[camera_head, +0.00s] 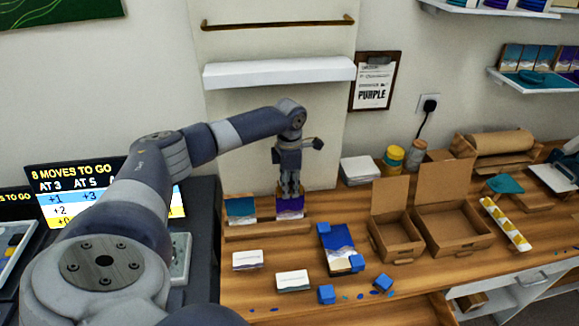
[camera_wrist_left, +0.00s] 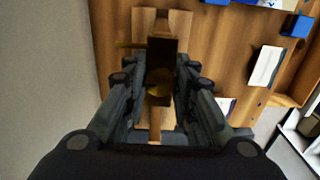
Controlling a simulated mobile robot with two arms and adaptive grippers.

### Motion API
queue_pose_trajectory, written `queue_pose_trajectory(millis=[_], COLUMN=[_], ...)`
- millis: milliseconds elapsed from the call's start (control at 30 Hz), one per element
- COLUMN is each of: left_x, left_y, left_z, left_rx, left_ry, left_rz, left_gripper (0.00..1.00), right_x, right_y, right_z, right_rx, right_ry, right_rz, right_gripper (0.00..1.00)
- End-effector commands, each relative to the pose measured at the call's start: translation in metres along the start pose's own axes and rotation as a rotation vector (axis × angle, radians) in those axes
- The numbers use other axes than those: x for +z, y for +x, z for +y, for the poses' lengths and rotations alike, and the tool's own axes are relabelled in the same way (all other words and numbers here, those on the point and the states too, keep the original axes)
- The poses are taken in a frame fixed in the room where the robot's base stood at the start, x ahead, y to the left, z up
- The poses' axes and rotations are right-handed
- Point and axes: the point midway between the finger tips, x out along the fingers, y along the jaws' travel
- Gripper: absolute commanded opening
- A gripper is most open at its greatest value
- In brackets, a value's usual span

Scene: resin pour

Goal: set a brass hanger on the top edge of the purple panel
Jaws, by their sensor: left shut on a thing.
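The purple panel (camera_head: 289,208) stands upright in a wooden rack (camera_head: 268,231) against the wall, to the right of a teal panel (camera_head: 240,210). My left gripper (camera_head: 290,194) points down right at the purple panel's top edge and hides part of it. In the left wrist view the gripper (camera_wrist_left: 159,92) is shut on a brown-gold piece, which looks like the brass hanger (camera_wrist_left: 159,88). The hanger is too small to make out in the head view. Whether it touches the panel, I cannot tell.
Open cardboard boxes (camera_head: 452,246) stand to the right. A white shelf (camera_head: 280,73) and a brass rail (camera_head: 278,24) are on the wall above.

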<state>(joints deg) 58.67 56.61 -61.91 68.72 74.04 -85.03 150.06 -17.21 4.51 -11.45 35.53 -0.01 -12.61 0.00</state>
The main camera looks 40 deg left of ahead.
Motion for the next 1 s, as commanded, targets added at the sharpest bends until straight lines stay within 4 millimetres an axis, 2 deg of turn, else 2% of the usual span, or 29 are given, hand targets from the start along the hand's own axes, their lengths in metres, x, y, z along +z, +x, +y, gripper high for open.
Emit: queue_pose_trajectory(millis=[1000], left_x=[0.0001], left_y=[0.0018], left_z=[-0.001], left_rx=[-0.002], left_ry=[0.001], left_rz=[0.001], left_gripper=[0.0], right_x=[-0.0011], right_y=[-0.0084], right_z=[-0.0001], right_rx=[0.0], right_ry=[0.0], right_rz=[0.0], right_gripper=[0.17])
